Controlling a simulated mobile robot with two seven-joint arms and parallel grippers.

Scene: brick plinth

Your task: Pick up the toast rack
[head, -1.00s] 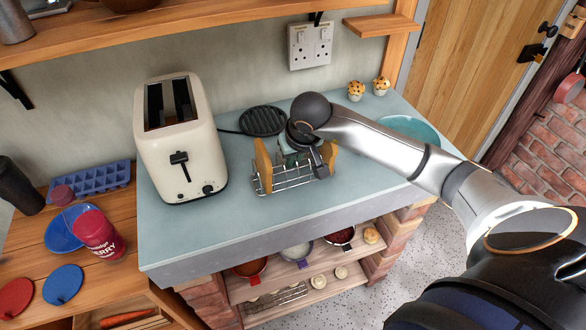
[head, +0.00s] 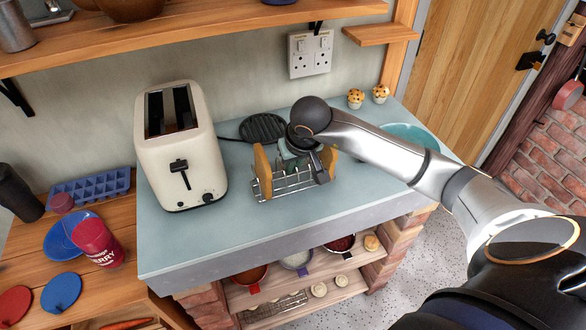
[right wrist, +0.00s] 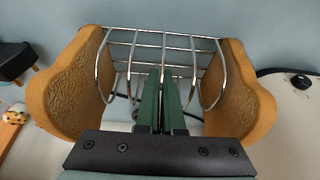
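The toast rack (head: 290,188) is a wire rack standing on the blue-grey counter, with a brown slice of toast at each end. In the right wrist view its wire loops (right wrist: 205,62) curve up between the two slices. My right gripper (head: 290,160) reaches down into the rack from above, between the slices. In the right wrist view its green fingers (right wrist: 162,90) are nearly together, with a middle wire of the rack between them. The fingertips are partly hidden in the head view. My left gripper is not in view.
A cream toaster (head: 180,145) stands left of the rack. A dark round trivet (head: 265,128) lies behind it. A teal plate (head: 412,135) lies to the right, partly behind my arm, and two muffins (head: 367,96) sit at the back. The counter front is clear.

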